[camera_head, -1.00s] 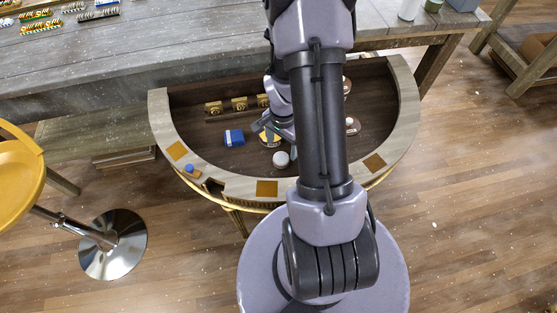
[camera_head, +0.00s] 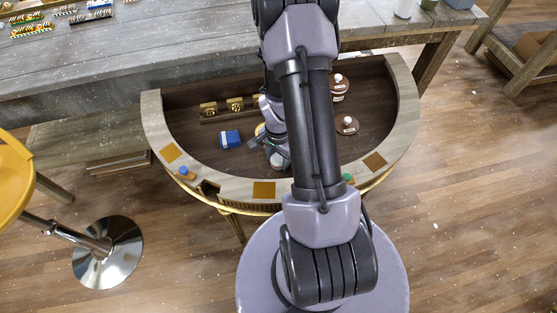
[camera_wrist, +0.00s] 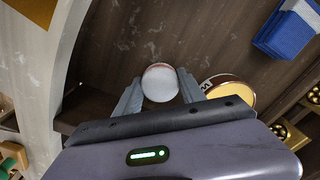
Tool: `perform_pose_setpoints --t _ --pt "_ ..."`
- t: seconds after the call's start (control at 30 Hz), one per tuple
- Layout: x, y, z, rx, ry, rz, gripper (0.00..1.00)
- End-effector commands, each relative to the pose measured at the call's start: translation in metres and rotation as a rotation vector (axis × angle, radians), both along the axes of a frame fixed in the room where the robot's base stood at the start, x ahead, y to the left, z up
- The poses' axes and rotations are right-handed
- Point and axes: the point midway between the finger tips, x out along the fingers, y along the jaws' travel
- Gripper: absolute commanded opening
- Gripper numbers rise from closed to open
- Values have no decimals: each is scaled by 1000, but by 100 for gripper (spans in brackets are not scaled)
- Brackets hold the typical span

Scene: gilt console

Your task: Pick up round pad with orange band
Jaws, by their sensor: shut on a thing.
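The round pad (camera_wrist: 160,84) is white, with a thin orange-brown line along its far edge in the wrist view. It sits between the two fingers of my gripper (camera_wrist: 159,77), which are shut on its sides. In the head view my gripper (camera_head: 271,149) is low over the dark top of the curved console, and the pad (camera_head: 277,161) shows partly at its tip. Whether the pad touches the surface I cannot tell.
A round gold-topped tin (camera_wrist: 232,92) stands close beside the right finger. A blue block (camera_head: 230,138) lies to the left. Gold pieces (camera_head: 208,109) stand at the back left. Brown discs with white knobs (camera_head: 347,126) lie right of my arm. A pale rim (camera_head: 153,125) borders the console.

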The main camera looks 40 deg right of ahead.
Motion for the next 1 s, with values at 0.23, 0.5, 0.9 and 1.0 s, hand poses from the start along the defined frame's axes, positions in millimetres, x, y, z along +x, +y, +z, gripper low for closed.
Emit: perform_pose_setpoints --t 0.23,0.5,0.9,1.0 --pt "0 0 11 -1 -1 0 9" --pt "1 0 83 -2 -2 0 9" --pt "0 0 100 1 1 0 9" --pt "0 0 100 1 1 0 27"
